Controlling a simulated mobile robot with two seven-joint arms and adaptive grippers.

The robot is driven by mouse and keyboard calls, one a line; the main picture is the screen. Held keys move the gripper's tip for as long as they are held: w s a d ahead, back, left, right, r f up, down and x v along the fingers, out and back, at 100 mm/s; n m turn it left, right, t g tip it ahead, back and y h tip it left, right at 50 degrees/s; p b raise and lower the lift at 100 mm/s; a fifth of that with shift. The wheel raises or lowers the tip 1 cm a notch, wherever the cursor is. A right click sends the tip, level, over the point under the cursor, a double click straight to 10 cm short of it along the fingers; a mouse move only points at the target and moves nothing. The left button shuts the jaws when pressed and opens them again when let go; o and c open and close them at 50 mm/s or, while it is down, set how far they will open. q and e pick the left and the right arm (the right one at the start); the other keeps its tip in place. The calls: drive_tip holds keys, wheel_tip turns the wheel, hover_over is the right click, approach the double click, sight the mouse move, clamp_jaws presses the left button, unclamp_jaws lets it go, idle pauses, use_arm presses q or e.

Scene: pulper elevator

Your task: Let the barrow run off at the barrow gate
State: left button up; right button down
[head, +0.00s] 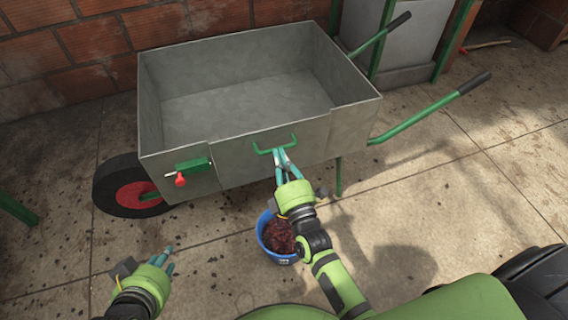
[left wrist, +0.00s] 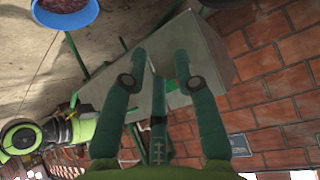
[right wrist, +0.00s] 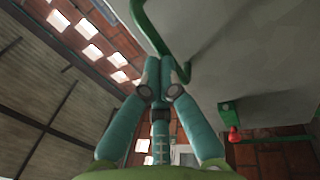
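The grey metal barrow (head: 240,155) stands upright on the floor, its tray empty. A small gate panel (head: 187,180) at the left of its near side carries a green latch (head: 194,164) with a red knob (head: 180,179). A green grab handle (head: 262,150) sits on the near wall, right of the gate. My right gripper (head: 283,152) is closed at this handle; its fingertips meet around the bar in the right wrist view (right wrist: 163,78). My left gripper (head: 165,260) is open and empty, low and left, apart from the barrow.
A blue bucket (head: 266,245) holding dark red pulp stands on the floor below the near wall. The barrow's black wheel (head: 108,185) is at left and a green push handle (head: 425,112) at right. A brick wall (head: 60,50) closes the back left.

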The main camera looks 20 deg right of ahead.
use_arm(q)
drive_tip(key=s+a+f+g+y+p, duration=0.1)
drive_tip(key=s+a+f+g, duration=0.2)
drive_tip(key=s, duration=0.4)
drive_tip(key=shift+s+f+n+g, duration=0.3)
drive_tip(key=shift+f+g, duration=0.2)
drive_tip(key=shift+g, duration=0.3)
use_arm(e)
drive_tip(key=shift+w+r, duration=0.15)
drive_tip(key=shift+w, duration=0.1)
